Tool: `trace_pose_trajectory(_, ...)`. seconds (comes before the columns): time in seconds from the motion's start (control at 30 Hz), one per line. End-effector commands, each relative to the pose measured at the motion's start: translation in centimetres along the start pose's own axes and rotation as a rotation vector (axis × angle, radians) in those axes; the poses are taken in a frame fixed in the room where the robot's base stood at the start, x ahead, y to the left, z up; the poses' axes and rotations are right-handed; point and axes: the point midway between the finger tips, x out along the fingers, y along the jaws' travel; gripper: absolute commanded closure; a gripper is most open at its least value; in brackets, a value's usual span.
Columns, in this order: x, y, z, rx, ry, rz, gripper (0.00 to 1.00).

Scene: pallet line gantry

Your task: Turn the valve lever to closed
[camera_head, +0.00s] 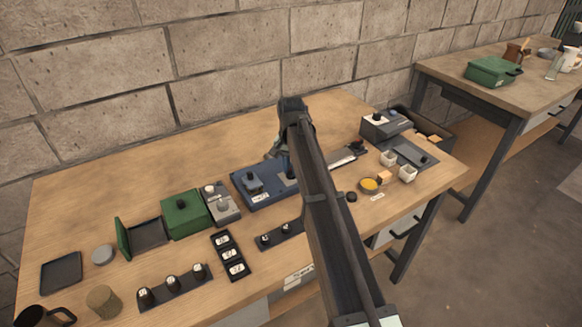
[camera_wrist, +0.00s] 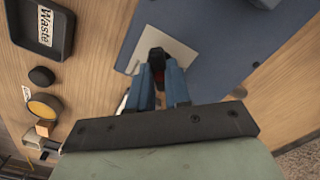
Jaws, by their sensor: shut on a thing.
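The valve lever (camera_wrist: 156,55) shows in the wrist view as a dark end with a little red, between my fingertips. It stands over a pale square plate on a blue base (camera_wrist: 215,30). In the head view the blue base (camera_head: 250,200) lies mid-table, partly covered by my arm, and the lever is hidden there. My gripper (camera_wrist: 160,75) is shut on the lever, its two blue fingers on either side. In the head view my gripper (camera_head: 284,160) is mostly behind my arm. The lever's full length and exact angle cannot be told.
A green box (camera_head: 185,217) and a grey unit with knobs (camera_head: 222,205) stand left of the base. A yellow-filled dish (camera_head: 369,185) and small white cups (camera_head: 407,173) are to the right. A black Waste tray (camera_wrist: 40,50) shows in the wrist view. The block wall is behind.

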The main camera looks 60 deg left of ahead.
Motion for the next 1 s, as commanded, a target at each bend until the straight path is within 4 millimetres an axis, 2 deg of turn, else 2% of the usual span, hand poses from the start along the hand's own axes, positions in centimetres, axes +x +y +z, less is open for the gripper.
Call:
trace_pose_trajectory(0.5, -0.02, 0.00, -0.03, 0.462, 0.000, 0.000, 1.00)
trace_pose_trajectory(0.7, -0.02, 0.00, -0.03, 0.587, 0.001, 0.000, 1.00)
trace_pose_trajectory(1.0, -0.02, 0.00, -0.03, 0.685, 0.001, 0.000, 1.00)
